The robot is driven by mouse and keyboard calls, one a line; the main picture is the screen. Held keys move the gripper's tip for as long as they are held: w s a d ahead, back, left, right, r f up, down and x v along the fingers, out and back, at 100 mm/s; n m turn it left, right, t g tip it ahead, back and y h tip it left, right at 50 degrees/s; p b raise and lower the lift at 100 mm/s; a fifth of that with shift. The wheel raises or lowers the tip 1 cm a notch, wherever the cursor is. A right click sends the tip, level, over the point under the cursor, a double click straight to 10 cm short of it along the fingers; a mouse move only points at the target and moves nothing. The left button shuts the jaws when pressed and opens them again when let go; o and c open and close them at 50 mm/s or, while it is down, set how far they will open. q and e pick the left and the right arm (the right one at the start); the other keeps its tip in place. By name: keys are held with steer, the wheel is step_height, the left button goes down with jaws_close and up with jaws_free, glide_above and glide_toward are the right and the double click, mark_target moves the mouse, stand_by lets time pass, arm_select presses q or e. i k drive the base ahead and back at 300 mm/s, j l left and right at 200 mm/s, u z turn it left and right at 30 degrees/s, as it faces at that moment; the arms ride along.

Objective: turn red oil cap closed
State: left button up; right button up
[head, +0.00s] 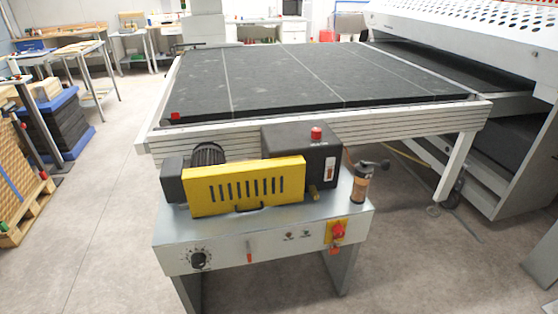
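A small red cap (316,133) stands upright on top of the black gearbox housing (290,145), right of the yellow slotted guard (247,186). The view does not show whether the cap is turned fully closed. Neither my left nor my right gripper is in the head view. Nothing touches the cap.
The grey machine cabinet (262,241) carries a black dial (198,260) and a red switch on a yellow plate (338,231). A cylindrical unit (361,184) stands right of the gearbox. A black conveyor bed (270,80) extends behind. Floor is clear at the front left.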

mark_target(316, 131)
steer(key=k+j, duration=0.1)
steer(key=j, duration=0.35)
steer(key=u, duration=0.2)
steer(key=i+l+u, duration=0.15)
steer(key=l+u, duration=0.5)
steer(key=i+l+u, duration=0.2)
steer(key=l, duration=0.75)
steer(key=l+u, duration=0.15)
steer(key=l, duration=0.8)
steer(key=l+u, duration=0.1)
steer(key=l, duration=1.75)
